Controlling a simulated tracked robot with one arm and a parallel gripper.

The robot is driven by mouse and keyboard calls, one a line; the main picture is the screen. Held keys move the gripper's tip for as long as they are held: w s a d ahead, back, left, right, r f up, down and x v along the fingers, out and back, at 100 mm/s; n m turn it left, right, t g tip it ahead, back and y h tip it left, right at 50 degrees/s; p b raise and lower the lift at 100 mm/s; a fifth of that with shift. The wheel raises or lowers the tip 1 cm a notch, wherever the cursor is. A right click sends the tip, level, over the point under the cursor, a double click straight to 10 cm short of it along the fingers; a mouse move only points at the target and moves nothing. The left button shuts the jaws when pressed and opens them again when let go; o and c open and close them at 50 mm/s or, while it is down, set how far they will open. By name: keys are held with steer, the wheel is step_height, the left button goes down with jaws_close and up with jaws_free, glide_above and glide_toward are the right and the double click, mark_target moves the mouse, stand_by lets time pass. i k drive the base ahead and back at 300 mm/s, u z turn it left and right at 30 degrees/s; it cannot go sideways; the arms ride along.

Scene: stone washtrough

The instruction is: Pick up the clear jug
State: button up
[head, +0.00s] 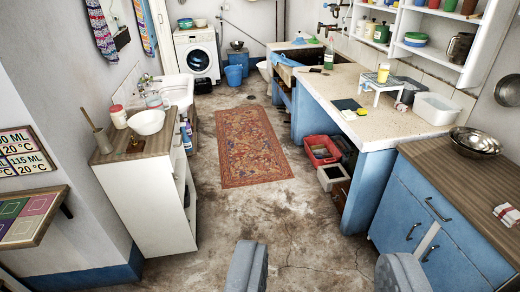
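A greyish jug-like vessel (460,47) with a handle at its left stands on the lower wall shelf at the upper right. It may be the clear jug, but I cannot tell for sure whether it is see-through. My gripper (324,268) shows at the bottom edge as two grey fingers set wide apart. It is open, with only bare floor between the fingers. It is far from the vessel, which is across the room above the counter.
The stone counter (350,90) at the right holds a white basin (436,108) and a small white stand (384,84). A metal bowl (476,142) sits on the blue cabinet (425,215). A white cabinet (150,205) stands left.

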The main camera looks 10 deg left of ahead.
mark_target(159, 106)
steer(key=u, duration=0.2)
steer(key=i, duration=1.3)
steer(key=u, duration=0.5)
steer(key=i, duration=1.25)
steer(key=u, duration=0.5)
steer(key=i, duration=1.3)
steer(key=u, duration=0.2)
